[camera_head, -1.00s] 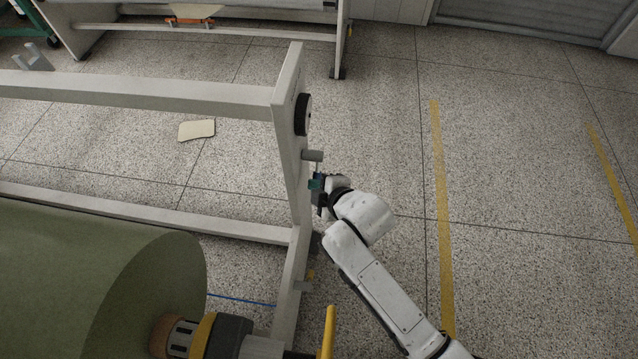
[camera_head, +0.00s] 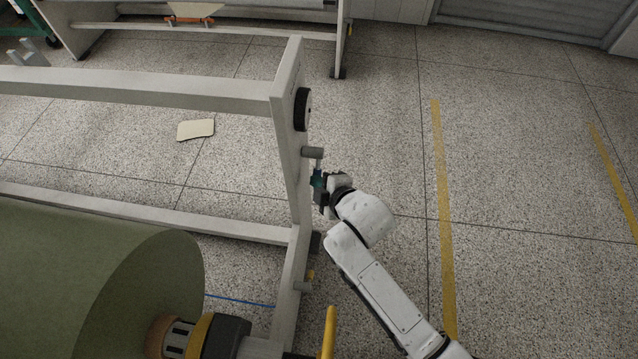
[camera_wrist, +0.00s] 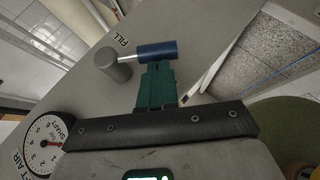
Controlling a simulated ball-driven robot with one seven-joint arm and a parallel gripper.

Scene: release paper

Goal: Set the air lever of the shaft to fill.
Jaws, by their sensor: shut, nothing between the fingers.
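The air lever is a thin metal rod with a blue handle (camera_wrist: 157,50), running from a round grey pivot (camera_wrist: 112,65) on the stand's side plate. The black word FILL (camera_wrist: 122,40) is printed close to the rod and handle. In the head view the grey pivot (camera_head: 312,152) sticks out from the upright, and the rod hangs down from it. My gripper (camera_wrist: 155,68) has its teal fingers shut and empty, with the tips right at the side of the blue handle. I cannot tell whether they touch it. In the head view my gripper (camera_head: 319,181) is beside the upright.
A round pressure gauge (camera_wrist: 47,145) sits at the lower left of the wrist view. A large green roll (camera_head: 90,280) and a yellow handle (camera_head: 328,332) are nearby. The floor to the right is clear.

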